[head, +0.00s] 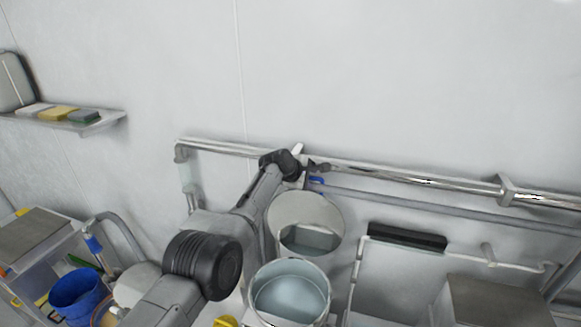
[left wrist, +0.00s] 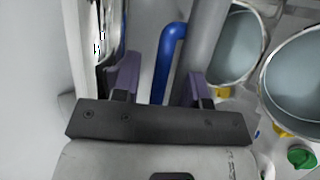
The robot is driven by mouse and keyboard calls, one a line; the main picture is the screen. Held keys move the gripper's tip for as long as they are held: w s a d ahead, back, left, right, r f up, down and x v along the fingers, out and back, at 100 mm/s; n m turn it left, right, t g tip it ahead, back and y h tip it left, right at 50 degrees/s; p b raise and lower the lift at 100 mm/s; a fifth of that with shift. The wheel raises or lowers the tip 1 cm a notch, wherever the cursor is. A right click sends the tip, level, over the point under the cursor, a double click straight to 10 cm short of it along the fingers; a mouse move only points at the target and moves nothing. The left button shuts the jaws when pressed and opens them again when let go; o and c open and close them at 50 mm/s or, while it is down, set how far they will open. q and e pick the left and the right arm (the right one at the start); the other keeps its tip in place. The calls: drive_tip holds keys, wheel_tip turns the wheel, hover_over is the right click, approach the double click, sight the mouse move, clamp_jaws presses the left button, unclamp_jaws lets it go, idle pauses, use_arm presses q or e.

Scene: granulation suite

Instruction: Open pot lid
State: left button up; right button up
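An open round metal pot (head: 290,292) with a pale blue-grey inside stands at the bottom centre of the head view. A round grey lid-like disc (head: 292,212) stands raised behind it; I cannot tell how it is joined to the pot. Two round rims (left wrist: 268,82) show at the right of the left wrist view. My left gripper (head: 312,166) is beside the wall rail, above the raised disc. In the left wrist view its purple fingers (left wrist: 160,80) are apart, with a blue bent handle (left wrist: 166,58) seen between them; contact cannot be told. My right gripper is out of view.
A metal rail (head: 425,181) runs along the white wall behind the pot. A grey tank (head: 400,262) stands at the right. A blue bucket (head: 75,292) is at the lower left. A shelf (head: 100,121) holds folded cloths or sponges. The wall above the rail is clear.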

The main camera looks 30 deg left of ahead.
use_arm(q)
drive_tip(key=p+v, duration=0.2)
drive_tip(key=v, duration=1.1)
drive_tip(key=shift+s, duration=0.25)
drive_tip(key=shift+r, duration=0.1)
idle(0.4)
